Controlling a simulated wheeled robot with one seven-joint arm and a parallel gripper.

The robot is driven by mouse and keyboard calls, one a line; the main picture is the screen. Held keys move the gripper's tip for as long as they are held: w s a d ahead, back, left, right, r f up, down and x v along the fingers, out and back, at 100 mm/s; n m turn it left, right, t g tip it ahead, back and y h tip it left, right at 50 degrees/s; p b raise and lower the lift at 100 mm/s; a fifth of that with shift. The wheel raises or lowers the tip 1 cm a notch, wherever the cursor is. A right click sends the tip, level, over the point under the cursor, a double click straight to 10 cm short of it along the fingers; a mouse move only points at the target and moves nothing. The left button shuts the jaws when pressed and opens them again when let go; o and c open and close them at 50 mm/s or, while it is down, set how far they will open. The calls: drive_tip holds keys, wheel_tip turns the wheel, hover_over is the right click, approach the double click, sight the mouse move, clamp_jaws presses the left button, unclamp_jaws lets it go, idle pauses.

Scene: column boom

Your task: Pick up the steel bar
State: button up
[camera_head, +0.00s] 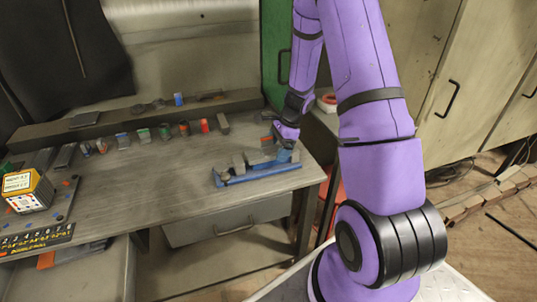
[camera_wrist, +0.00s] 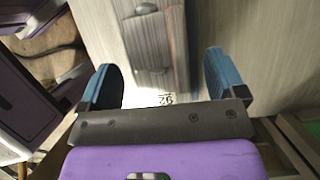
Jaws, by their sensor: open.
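A short grey bar (camera_head: 222,123), which looks like the steel bar, lies at the back of the workbench (camera_head: 150,190), right of a row of small coloured pieces. My gripper (camera_head: 285,140) is above the right end of the bench, to the right of this bar and apart from it. In the wrist view my gripper (camera_wrist: 158,68) is open, its two blue fingers wide apart. Nothing is held between them.
A blue fixture with grey blocks (camera_head: 257,176) sits on the bench just below my gripper. A yellow-and-white box (camera_head: 27,190) and a dark number plate (camera_head: 37,240) are at the left. The middle of the bench is clear. Cabinets (camera_head: 440,80) stand at the right.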

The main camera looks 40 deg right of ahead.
drive_tip(key=shift+f, duration=0.25)
drive_tip(key=shift+a, duration=0.1)
drive_tip(key=c, duration=1.3)
drive_tip(key=shift+o, duration=0.2)
drive_tip(key=shift+r, duration=0.1)
